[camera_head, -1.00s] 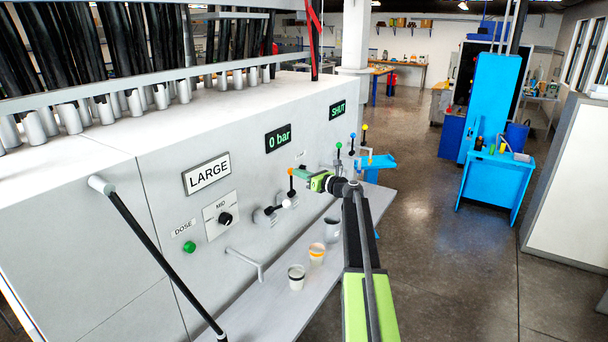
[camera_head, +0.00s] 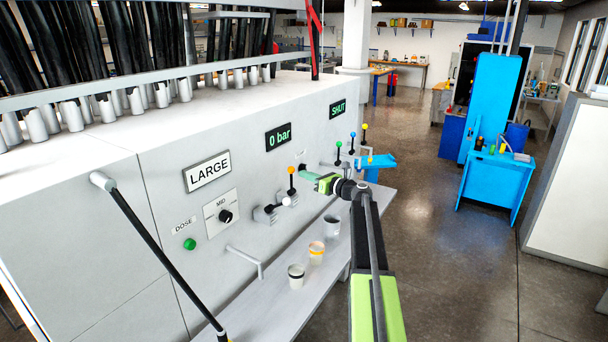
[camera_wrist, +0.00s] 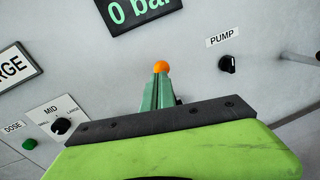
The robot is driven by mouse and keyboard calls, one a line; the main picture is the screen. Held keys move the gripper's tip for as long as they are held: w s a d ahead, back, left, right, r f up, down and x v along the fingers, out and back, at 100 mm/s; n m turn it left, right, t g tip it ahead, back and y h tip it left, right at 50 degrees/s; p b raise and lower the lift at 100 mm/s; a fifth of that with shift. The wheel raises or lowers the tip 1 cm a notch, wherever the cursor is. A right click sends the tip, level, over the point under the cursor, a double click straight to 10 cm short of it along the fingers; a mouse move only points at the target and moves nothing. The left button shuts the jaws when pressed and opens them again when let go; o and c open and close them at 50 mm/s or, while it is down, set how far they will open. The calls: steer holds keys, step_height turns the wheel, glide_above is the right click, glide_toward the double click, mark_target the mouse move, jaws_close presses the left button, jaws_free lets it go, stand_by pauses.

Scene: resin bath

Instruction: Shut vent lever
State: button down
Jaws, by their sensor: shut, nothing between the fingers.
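The panel carries several levers, and no label marking the vent lever can be read. One lever has an orange knob (camera_head: 291,169) on an upright dark stem; in the wrist view this orange knob (camera_wrist: 162,66) shows just beyond my fingertips. My gripper (camera_head: 304,174) is shut and empty in front of the panel, just right of that lever. In the wrist view its teal fingers (camera_wrist: 158,92) are together and hide the lever's stem. Farther along are levers with a green knob (camera_head: 338,144), a blue knob (camera_head: 352,135) and a yellow knob (camera_head: 364,127).
Displays read "0 bar" (camera_head: 278,137) and "SHUT" (camera_head: 337,109). A lever with a white knob (camera_head: 287,201) sits below the orange one. Cups, one with a yellow band (camera_head: 316,253), stand on the shelf (camera_head: 262,312) below. A PUMP knob (camera_wrist: 227,64) is right of my fingers.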

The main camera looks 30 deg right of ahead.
steer(key=s+d+r+p, duration=0.2)
steer(key=s+r+p, duration=0.3)
steer(key=s, duration=0.3)
steer(key=shift+d+r, duration=0.3)
steer(key=shift+s, duration=0.1)
steer(key=shift+f, duration=0.1)
